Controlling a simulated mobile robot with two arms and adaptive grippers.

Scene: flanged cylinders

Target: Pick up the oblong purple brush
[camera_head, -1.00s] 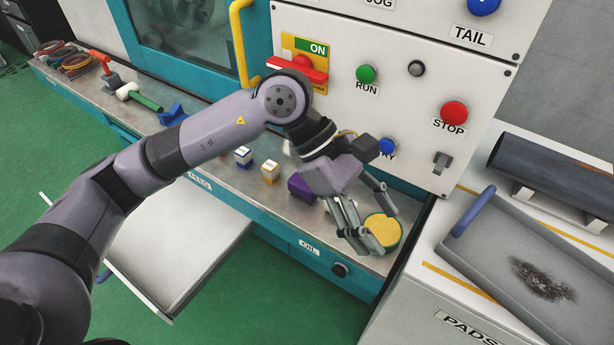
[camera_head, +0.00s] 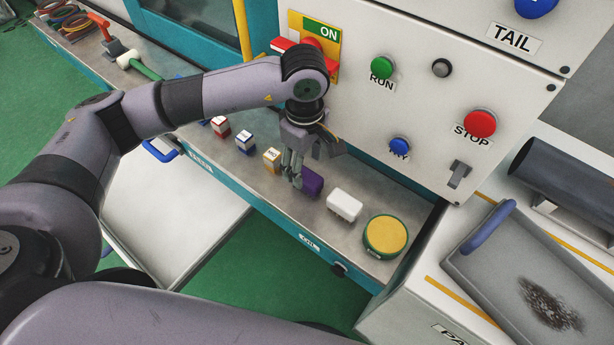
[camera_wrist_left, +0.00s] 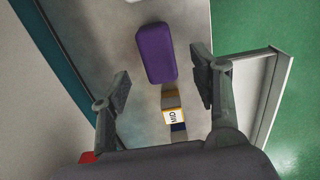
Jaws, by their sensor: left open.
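The oblong purple brush (camera_head: 313,183) lies on the grey metal ledge, between a white block and a small yellow-and-white block. My left gripper (camera_head: 296,172) is above the ledge at the brush's left end and hides part of it. In the left wrist view the purple brush (camera_wrist_left: 155,54) shows as a rounded oblong beyond the open fingers of my left gripper (camera_wrist_left: 160,72). The fingers stand apart to either side of its near end, with nothing between them held. My right gripper is not in view.
Close by on the ledge are the white block (camera_head: 344,205), the round yellow-topped green pad (camera_head: 385,236) and the yellow-and-white block (camera_head: 272,158). The control panel (camera_head: 420,110) rises behind the ledge. A grey tray (camera_head: 500,260) with a dark patch stands right.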

